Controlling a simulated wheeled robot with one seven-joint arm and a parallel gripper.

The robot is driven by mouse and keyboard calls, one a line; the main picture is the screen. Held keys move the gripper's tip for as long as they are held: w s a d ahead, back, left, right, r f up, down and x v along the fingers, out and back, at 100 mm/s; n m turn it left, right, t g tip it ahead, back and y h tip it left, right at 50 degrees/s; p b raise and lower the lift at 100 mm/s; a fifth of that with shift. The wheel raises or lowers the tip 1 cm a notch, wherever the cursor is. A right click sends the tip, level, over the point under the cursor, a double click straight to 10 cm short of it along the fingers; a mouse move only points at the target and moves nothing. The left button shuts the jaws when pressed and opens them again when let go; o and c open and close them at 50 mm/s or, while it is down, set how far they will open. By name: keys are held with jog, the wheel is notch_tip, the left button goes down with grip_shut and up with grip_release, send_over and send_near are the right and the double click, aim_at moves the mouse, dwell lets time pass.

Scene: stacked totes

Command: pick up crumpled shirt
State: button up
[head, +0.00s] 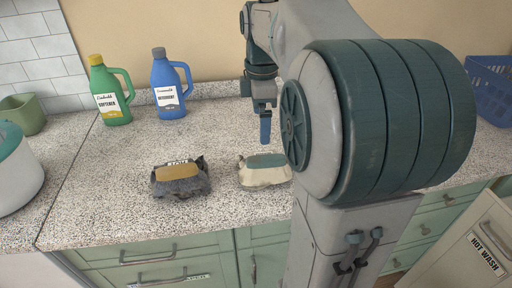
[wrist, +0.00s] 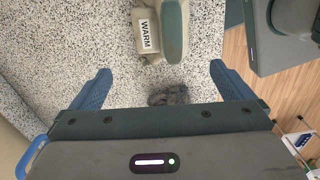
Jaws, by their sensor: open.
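Two crumpled cloth-like bundles lie on the speckled counter; I cannot tell which is the shirt. In the head view, the dark grey bundle (head: 181,187) has an ochre top patch, and the cream bundle (head: 265,178) to its right has a teal one. In the wrist view, the cream bundle (wrist: 148,48) shows a "WARM" label beside its teal patch (wrist: 174,30). The dark bundle (wrist: 169,97) shows only partly there, cut off by my gripper's body. My gripper (wrist: 160,68) is open and empty, fingers apart. In the head view, my gripper (head: 265,130) points down above the counter, behind the cream bundle.
A green softener bottle (head: 110,98) and a blue detergent bottle (head: 169,90) stand at the back left. A green container (head: 25,116) and a white-and-teal vessel (head: 15,170) are far left. A blue basket (head: 492,98) is far right. Counter (head: 110,165) around the bundles is clear.

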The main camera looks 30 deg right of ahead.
aim_at(264, 159)
jog(key=f, duration=0.4)
jog(key=f+b, duration=0.1)
jog(key=f, duration=0.3)
jog(key=shift+s+d+f, duration=0.1)
jog(key=shift+s+d, duration=0.05)
jog(key=shift+d, duration=0.05)
jog(key=f, duration=0.5)
jog(key=shift+d+f, duration=0.15)
jog(key=shift+d, duration=0.1)
jog(key=c, duration=1.4)
